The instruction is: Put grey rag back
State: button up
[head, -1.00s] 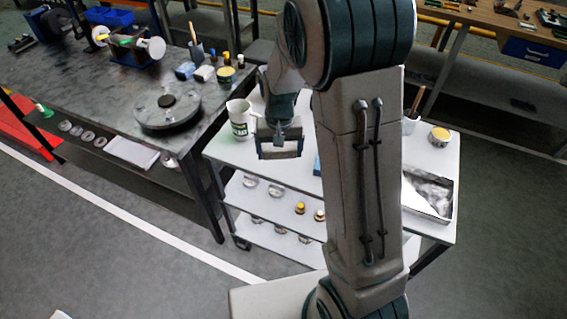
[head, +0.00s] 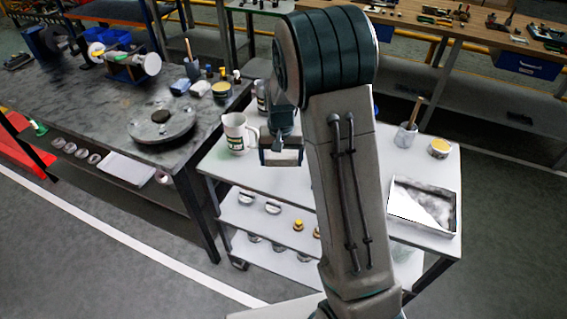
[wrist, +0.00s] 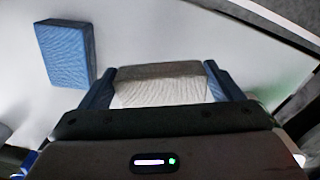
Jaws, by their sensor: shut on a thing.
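The grey rag (wrist: 160,88) is a pale grey folded block. In the wrist view it lies between both blue fingers of my gripper (wrist: 161,70), which is shut on it. In the head view my gripper (head: 282,156) is over the white cart top (head: 222,172), just right of the white mug (head: 236,132), with the grey rag showing between its fingers. I cannot tell whether the rag touches the cart top. On the table at left, a blue rag (head: 180,88) and a pale rag (head: 200,89) lie side by side.
A blue block (wrist: 67,53) lies on the cart near my gripper in the wrist view. A metal tray (head: 452,222), a yellow-topped tin (head: 439,148) and a brush cup (head: 405,138) stand at the cart's right. A round flange (head: 178,120) sits on the dark table.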

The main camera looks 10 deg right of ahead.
aim_at(284, 173)
jog(key=shift+w+d+f, duration=0.5)
jog(key=shift+w+f, duration=0.15)
jog(key=shift+w, duration=0.15)
jog(key=shift+f+p, duration=0.55)
jog(key=shift+f, duration=1.4)
jog(key=shift+f, duration=0.1)
jog(key=o, duration=0.9)
